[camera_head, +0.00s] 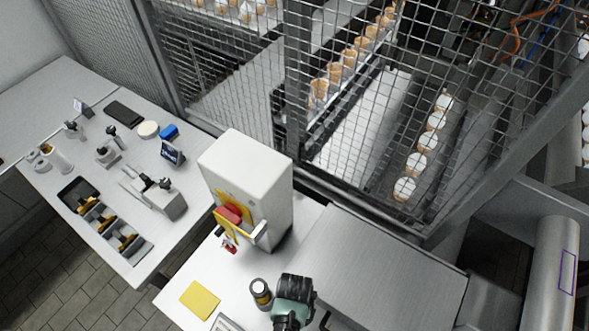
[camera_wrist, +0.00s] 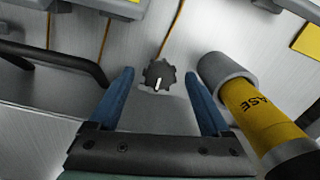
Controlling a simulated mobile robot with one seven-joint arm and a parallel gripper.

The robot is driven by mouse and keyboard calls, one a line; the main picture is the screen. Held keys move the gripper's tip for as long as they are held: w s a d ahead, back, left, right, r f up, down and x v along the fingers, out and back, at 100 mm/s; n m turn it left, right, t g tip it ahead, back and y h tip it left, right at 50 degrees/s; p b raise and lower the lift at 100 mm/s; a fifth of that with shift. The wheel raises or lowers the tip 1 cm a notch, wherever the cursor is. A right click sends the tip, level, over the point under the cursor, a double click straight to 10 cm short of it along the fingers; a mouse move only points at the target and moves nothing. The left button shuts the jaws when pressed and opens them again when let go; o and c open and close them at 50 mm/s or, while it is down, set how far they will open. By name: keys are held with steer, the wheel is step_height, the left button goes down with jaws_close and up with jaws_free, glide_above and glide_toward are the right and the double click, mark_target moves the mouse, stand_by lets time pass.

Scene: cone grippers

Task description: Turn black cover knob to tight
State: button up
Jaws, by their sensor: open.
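The black cover knob (camera_wrist: 161,72) shows in the wrist view, upper middle. It has a scalloped edge and a short white mark near its lower side, and sits on a light grey surface. My gripper (camera_wrist: 158,80) is open, with one blue finger to the left of the knob and one to the right. Both look apart from it; I cannot tell how far above it they are. In the head view my green and black arm end (camera_head: 293,300) is at the bottom middle, and I cannot make out the knob there.
A dark curved handle (camera_wrist: 65,60) is left of the fingers. A white box with a red switch (camera_head: 230,214) stands behind. A yellow pad (camera_head: 200,300) lies left.

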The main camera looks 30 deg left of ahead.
step_height(320, 180, up, 13)
stand_by(0.7)
stand_by(0.4)
